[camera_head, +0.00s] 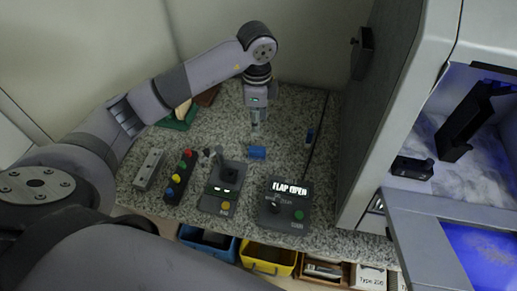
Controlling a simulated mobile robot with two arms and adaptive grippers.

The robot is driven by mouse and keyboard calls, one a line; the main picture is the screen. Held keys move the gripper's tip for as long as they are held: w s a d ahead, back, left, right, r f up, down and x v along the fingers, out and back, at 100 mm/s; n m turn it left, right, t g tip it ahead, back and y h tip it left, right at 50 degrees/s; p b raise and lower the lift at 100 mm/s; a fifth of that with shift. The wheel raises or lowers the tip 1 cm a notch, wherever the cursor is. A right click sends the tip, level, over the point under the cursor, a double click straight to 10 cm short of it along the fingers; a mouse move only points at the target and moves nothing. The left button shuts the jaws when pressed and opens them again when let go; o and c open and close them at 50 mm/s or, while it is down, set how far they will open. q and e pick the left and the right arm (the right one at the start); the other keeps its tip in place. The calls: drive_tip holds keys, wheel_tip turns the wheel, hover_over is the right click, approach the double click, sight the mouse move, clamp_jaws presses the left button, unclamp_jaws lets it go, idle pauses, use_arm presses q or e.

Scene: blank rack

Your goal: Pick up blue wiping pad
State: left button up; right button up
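A small blue block, which looks like the wiping pad (257,152), lies on the speckled grey countertop (300,112), behind the two black control boxes. My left gripper (255,127) points down just behind and above the pad in the picture, with a small gap to it. Its fingers are small and seen from above, so I cannot tell whether they are open or shut. Nothing shows held in it. My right gripper is not in view.
A joystick box (222,186) and a "FLAP OPEN" control box (285,203) stand in front of the pad. A coloured-button strip (180,178) is to the left. A cabinet (385,110) bounds the right. Yellow (268,259) and blue bins sit below the front edge.

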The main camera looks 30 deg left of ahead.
use_arm(q)
drive_tip(key=p, duration=0.1)
hover_over(257, 148)
wheel_tip(257, 148, down, 8)
drive_tip(key=shift+s+d+f, duration=0.1)
drive_tip(key=shift+f, duration=0.4)
wheel_tip(257, 148, down, 4)
drive_tip(key=shift+f+p, duration=0.2)
drive_tip(key=shift+p, duration=0.7)
drive_tip(key=shift+f, duration=0.3)
drive_tip(key=shift+c, duration=0.4)
drive_tip(key=c, duration=0.7)
drive_tip(key=shift+r, duration=0.2)
